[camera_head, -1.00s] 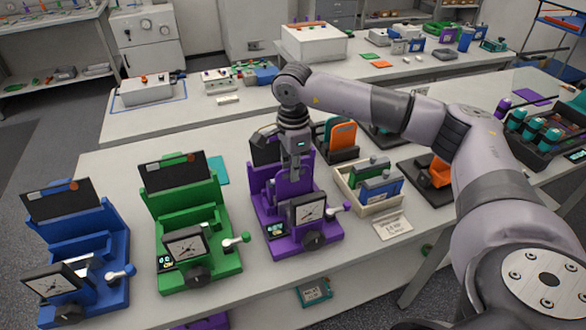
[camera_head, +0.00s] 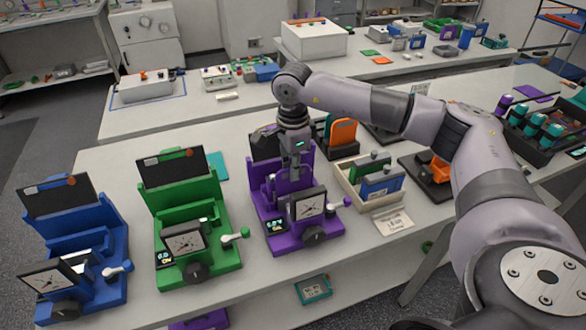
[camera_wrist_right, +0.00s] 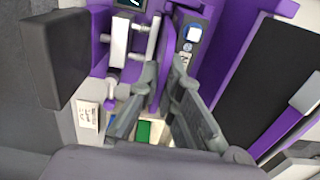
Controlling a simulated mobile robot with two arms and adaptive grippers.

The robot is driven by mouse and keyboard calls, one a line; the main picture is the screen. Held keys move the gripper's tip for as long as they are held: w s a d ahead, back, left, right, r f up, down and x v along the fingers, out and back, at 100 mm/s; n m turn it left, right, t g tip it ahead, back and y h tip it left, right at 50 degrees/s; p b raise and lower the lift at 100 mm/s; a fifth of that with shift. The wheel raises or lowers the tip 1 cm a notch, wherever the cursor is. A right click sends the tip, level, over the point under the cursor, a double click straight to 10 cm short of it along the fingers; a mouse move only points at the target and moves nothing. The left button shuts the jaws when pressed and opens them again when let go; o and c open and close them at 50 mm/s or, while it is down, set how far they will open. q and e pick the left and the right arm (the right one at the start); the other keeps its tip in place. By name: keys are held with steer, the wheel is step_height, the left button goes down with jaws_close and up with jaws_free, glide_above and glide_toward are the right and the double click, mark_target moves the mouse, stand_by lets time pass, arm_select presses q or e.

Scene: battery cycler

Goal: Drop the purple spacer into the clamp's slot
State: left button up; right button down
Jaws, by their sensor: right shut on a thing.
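The purple clamp (camera_head: 290,238) stands on the bench with a dial gauge and a small lit display at its front. My right gripper (camera_head: 296,174) points down into the middle of this clamp, between its upright purple walls. In the right wrist view my right gripper (camera_wrist_right: 167,72) has its fingertips close together on a thin purple plate, the purple spacer (camera_wrist_right: 166,58). The spacer is upright and stands close to the clamp's purple parts. I cannot tell how deep it sits in the slot. In the head view the spacer cannot be told apart from the clamp. My left gripper is not in view.
A green clamp (camera_head: 187,228) and a blue clamp (camera_head: 75,262) stand to the left. A beige bin (camera_head: 355,190) with green and blue packs is close on the right. An orange piece in a dark holder (camera_head: 342,135) stands behind. Some bench between the clamps is free.

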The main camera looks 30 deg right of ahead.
steer(key=shift+f+b, duration=0.35)
stand_by(0.3)
steer(key=c, duration=1.7)
jaws_free()
step_height(320, 180, up, 12)
